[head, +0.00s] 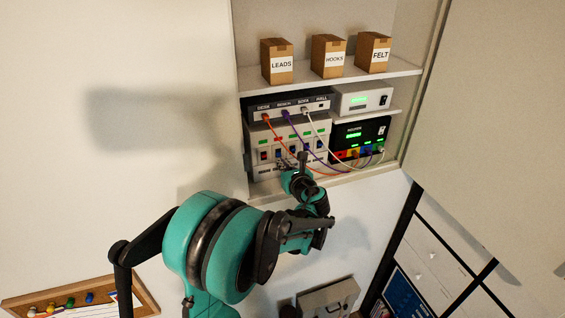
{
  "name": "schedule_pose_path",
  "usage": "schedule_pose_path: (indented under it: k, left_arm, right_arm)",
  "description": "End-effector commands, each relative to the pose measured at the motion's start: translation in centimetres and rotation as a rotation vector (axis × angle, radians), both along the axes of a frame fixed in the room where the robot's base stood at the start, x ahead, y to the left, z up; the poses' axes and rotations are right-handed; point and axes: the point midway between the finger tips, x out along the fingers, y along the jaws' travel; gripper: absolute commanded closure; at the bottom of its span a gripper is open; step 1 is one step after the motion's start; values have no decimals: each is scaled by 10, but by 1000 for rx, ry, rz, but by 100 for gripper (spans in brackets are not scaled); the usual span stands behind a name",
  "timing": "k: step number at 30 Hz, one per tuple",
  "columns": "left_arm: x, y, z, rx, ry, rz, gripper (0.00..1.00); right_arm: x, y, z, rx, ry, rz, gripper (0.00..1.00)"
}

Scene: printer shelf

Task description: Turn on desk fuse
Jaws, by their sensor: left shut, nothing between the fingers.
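The fuse box (252,135) is a white unit on the lower shelf of the open cabinet. It has a row of several small switches with coloured green and red marks above them. The switch labels are too small to read, so I cannot tell which switch is the desk fuse. My left gripper (301,160) is shut and empty, raised in front of the lower part of the fuse box. It and the cables hide part of the switch row. I cannot tell if it touches a switch. My right gripper is not in view.
A panel labelled DESK, BENCH and WALL (284,107) sits above the fuse box, with orange, purple and white cables hanging across it. A black unit (361,132) and a white unit (362,99) stand right. Boxes line the upper shelf (345,75). The open door (480,110) bounds the right.

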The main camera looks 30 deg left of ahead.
Motion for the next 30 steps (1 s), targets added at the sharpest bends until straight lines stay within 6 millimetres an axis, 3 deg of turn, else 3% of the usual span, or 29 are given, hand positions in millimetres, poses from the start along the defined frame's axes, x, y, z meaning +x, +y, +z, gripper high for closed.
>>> schedule_pose_path:
  k: [30]
  left_arm:
    - [-2, -1, 8, -128, 109, 1, 100]
  right_arm:
    - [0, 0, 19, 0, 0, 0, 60]
